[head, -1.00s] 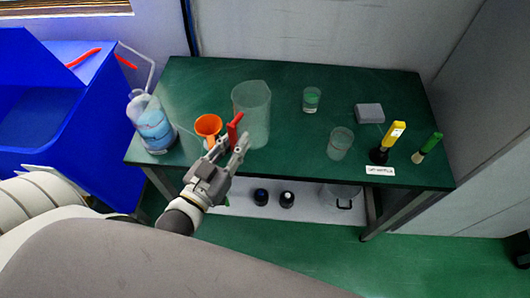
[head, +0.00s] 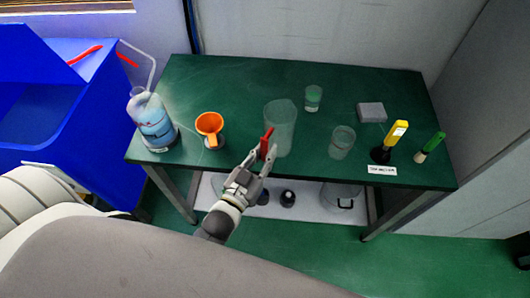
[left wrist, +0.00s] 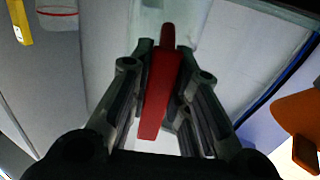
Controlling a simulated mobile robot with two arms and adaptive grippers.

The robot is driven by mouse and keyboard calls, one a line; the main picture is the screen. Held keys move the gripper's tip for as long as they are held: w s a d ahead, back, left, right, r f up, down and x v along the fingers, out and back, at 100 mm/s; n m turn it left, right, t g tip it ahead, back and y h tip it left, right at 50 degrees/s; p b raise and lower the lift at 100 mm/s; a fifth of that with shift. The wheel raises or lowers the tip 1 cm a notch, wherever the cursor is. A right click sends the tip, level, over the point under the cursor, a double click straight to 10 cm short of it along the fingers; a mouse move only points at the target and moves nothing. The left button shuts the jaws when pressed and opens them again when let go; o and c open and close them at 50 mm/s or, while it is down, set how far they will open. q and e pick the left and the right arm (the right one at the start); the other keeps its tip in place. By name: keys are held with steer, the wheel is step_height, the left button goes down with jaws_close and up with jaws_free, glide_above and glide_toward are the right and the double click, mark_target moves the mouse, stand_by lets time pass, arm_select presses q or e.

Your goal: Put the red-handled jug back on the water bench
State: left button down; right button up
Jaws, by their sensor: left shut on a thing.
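The red-handled jug (head: 281,122) is a clear, pale green cylinder over the front middle of the green-topped bench (head: 230,85). It looks upright; whether its base touches the bench top cannot be told. My left gripper (head: 262,154) is at the bench's front edge, shut on the jug's red handle (head: 267,142). In the left wrist view the red handle (left wrist: 160,95) lies between the two fingers, and part of the clear jug wall (left wrist: 180,18) shows beyond it. My right gripper is out of view.
An orange funnel (head: 209,124) and a wash bottle (head: 152,125) stand left of the jug. Clear beakers (head: 342,143) (head: 313,98), a grey block (head: 371,112), a yellow-handled tool (head: 395,135) and a green-handled brush (head: 431,147) are to the right. A blue bin (head: 40,120) is at far left.

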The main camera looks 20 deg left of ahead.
arm_select(q)
steer(key=shift+f, duration=0.1)
steer(key=c, duration=1.4)
jaws_free()
steer(key=shift+o, duration=0.2)
